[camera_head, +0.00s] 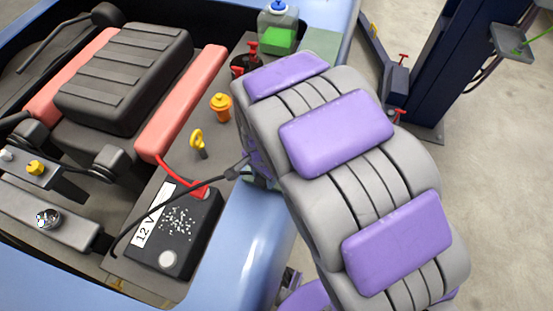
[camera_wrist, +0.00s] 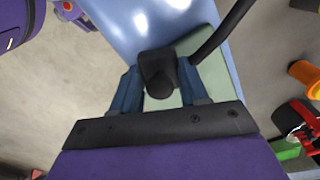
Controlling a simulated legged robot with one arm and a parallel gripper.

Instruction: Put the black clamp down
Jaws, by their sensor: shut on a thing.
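The black clamp (camera_head: 236,171) is at the end of a black cable, beside the car's blue edge in the head view. In the wrist view the clamp (camera_wrist: 158,70) sits between the two blue fingers of my gripper (camera_wrist: 160,88), which are shut on it. In the head view my purple and grey arm hides most of the gripper. A pale green pad (camera_wrist: 216,78) lies on the blue bodywork (camera_wrist: 122,24) beneath the clamp. I cannot tell whether the clamp touches the pad.
The black 12 V battery (camera_head: 190,232) has a red lead on one terminal and a bare grey terminal (camera_head: 168,260). Nearby are a yellow dipstick (camera_head: 197,140), an orange cap (camera_head: 221,107) and a bottle with green liquid (camera_head: 278,38). A dark blue post (camera_head: 440,60) stands beyond.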

